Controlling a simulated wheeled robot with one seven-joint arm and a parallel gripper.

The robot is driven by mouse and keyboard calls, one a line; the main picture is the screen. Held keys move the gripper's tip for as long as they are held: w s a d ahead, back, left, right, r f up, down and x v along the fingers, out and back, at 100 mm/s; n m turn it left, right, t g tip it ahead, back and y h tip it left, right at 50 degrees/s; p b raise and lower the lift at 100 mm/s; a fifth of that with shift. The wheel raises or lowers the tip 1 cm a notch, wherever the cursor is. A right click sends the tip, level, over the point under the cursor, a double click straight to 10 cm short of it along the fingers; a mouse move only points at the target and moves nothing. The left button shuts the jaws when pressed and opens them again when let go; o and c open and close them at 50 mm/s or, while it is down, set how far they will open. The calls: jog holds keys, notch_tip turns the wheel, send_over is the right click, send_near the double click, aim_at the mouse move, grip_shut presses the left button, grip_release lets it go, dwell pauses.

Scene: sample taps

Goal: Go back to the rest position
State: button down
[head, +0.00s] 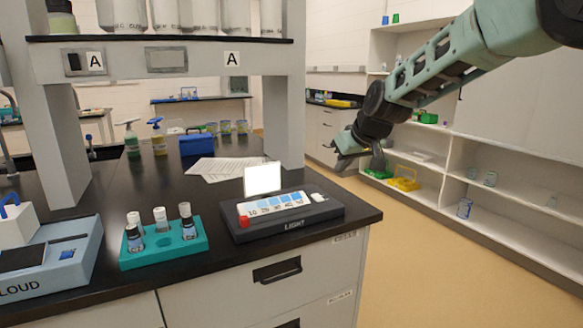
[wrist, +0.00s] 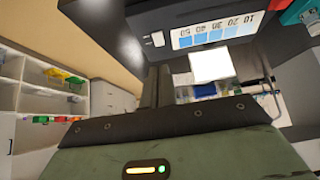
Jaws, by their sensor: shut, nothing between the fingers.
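My gripper (head: 360,160) hangs in the air to the right of the black bench, over the open floor, at the end of my green arm that reaches in from the upper right. It is shut and empty, and touches nothing that I can see.
Shelves (head: 505,195) line the right wall. The floor (head: 420,250) between is clear.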

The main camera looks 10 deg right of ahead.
jog(key=s+a+f+n+g+p, duration=0.1)
jog(key=s+a+g, duration=0.1)
jog(key=s+a, duration=0.65)
jog(key=s+a+f+n+g+p, duration=0.1)
jog(key=s+a+g+p, duration=0.15)
jog(key=s, duration=1.15)
jog(key=s+d+f+n+g+h, duration=0.1)
jog(key=s+f, duration=0.1)
jog(key=s, duration=0.9)
jog(key=s+d+f+n+g, duration=0.1)
jog(key=s+f, duration=0.1)
jog(key=s, duration=0.8)
jog(key=shift+s+g+h+p, duration=0.35)
jog(key=shift+s+h+p, duration=0.05)
jog(key=shift+p, duration=0.05)
